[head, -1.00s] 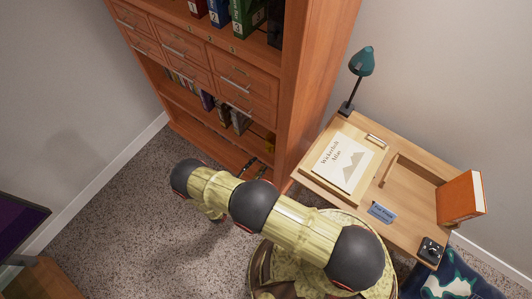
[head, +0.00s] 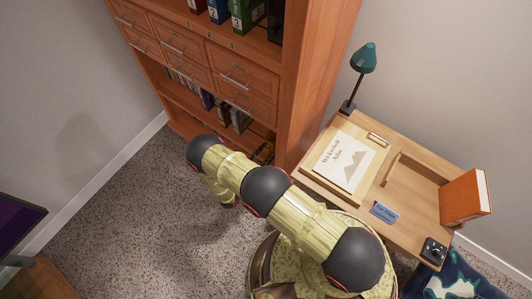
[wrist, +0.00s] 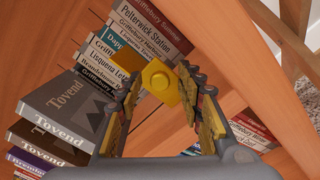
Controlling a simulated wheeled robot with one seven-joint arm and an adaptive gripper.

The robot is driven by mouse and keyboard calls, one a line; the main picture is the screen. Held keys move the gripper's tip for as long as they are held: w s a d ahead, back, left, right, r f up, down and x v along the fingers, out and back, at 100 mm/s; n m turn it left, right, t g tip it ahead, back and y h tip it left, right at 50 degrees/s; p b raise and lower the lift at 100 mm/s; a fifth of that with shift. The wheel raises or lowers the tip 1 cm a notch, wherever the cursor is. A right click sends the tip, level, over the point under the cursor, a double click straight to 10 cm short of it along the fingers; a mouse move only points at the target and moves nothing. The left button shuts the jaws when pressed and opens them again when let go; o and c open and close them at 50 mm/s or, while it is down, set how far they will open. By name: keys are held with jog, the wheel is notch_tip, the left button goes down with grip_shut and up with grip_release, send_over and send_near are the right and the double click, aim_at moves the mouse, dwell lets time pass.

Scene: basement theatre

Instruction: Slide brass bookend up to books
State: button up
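In the wrist view the brass bookend (wrist: 161,82) is a small yellow-gold piece with a round raised spot. It lies ahead of and between the fingertips of my gripper (wrist: 159,78). The two fingers are apart, and the bookend's right edge appears close to the right fingertip; I cannot tell whether they touch. A row of books (wrist: 122,48) with printed spines, one reading Pelterwick Station, lies just beyond and left of the bookend. Dark Tovend books (wrist: 62,108) are nearer at left. In the head view my gripper is mostly hidden at the lower shelf of the bookcase.
The wooden bookcase (head: 297,80) has drawers (head: 235,75) above the lower shelves. Carpet (head: 130,200) is open at left.

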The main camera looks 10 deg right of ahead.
grip_shut()
dwell(0.5)
dwell(0.4)
